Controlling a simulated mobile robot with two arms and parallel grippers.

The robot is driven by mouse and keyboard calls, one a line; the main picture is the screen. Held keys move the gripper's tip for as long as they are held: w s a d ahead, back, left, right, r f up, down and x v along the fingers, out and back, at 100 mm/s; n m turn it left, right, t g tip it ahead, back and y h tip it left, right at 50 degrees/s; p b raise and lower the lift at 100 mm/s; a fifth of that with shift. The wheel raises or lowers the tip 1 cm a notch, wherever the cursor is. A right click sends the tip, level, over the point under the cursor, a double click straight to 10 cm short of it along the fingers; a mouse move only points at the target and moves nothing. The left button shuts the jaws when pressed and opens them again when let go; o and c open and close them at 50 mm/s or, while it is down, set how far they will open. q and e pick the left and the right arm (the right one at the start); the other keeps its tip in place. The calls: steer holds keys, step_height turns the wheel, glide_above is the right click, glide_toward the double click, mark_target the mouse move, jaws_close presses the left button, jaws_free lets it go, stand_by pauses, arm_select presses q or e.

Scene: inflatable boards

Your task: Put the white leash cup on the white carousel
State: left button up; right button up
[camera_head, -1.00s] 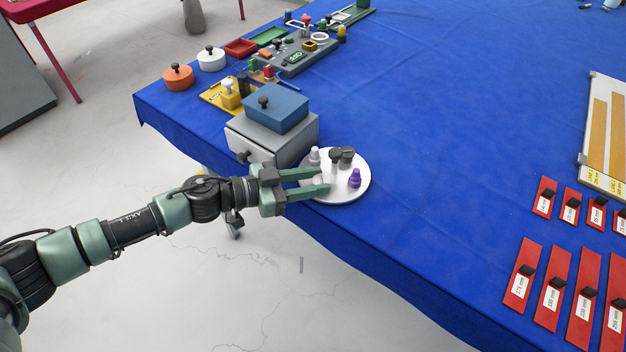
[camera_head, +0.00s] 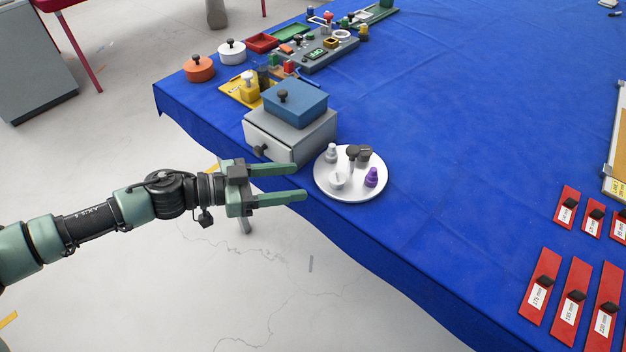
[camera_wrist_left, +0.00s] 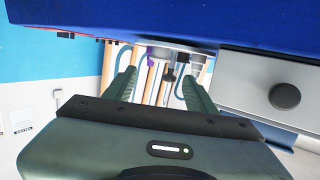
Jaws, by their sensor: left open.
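The white carousel (camera_head: 350,193) is a round disc on the blue table near its front left edge. A white cup-like piece (camera_head: 337,181), which looks like the leash cup, stands on the carousel's front left part. A grey-white knobbed piece (camera_head: 331,152), dark knobbed pieces (camera_head: 359,154) and a purple piece (camera_head: 371,177) also stand on it. My left gripper (camera_head: 302,183) is open and empty, just left of the carousel and apart from it. Its two fingers also show in the left wrist view (camera_wrist_left: 160,82). My right gripper is not in view.
A grey drawer box (camera_head: 290,140) with a blue lidded box (camera_head: 295,103) on top stands close behind the gripper. An orange pot (camera_head: 199,69) and a white pot (camera_head: 232,53) stand farther back. Red labelled cards (camera_head: 541,285) lie at right. The table's middle is clear.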

arm_select(q)
steer(key=shift+v, duration=1.5)
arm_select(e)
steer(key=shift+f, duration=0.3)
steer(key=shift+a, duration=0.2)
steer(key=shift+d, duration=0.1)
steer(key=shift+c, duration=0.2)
